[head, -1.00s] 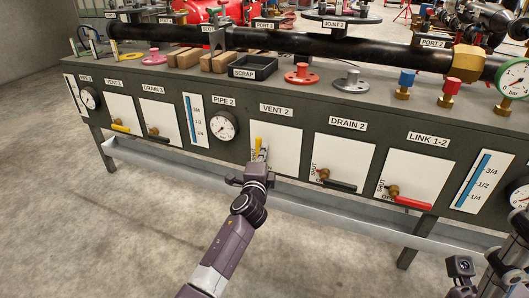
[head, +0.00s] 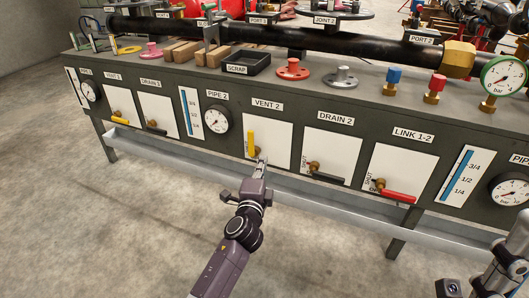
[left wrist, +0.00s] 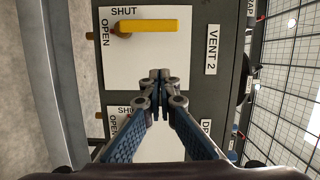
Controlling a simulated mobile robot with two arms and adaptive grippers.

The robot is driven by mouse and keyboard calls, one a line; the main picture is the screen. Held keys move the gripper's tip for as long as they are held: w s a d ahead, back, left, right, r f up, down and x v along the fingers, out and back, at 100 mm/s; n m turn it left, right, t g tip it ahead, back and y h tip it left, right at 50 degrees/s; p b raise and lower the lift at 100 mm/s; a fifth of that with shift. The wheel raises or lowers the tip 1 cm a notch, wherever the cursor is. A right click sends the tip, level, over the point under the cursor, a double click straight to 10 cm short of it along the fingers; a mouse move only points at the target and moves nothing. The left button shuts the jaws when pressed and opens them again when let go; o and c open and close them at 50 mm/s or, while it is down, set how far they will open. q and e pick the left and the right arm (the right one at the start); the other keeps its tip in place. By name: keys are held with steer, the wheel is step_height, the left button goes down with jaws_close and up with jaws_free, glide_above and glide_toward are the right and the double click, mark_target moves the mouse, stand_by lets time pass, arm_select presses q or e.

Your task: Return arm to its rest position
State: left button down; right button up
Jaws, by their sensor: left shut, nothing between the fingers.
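The VENT 2 valve's yellow handle (head: 251,142) points straight up on its white plate (head: 280,145) on the bench front. In the left wrist view the handle (left wrist: 150,26) lies beside the word SHUT, and OPEN is at the far left of the plate. My left gripper (head: 261,166) is in front of the lower part of this plate, below and right of the handle, apart from it. Its fingers (left wrist: 161,85) are together and empty in the left wrist view. Part of my right arm shows at the bottom right corner; its fingertips cannot be made out.
The DRAIN 2 valve (head: 328,175) with a black handle and the LINK 1-2 valve's red handle (head: 399,196) are to the right. A metal trough (head: 200,153) runs along the bench below the panel. The floor in front is clear.

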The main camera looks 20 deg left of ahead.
arm_select(q)
steer(key=shift+v, duration=0.8)
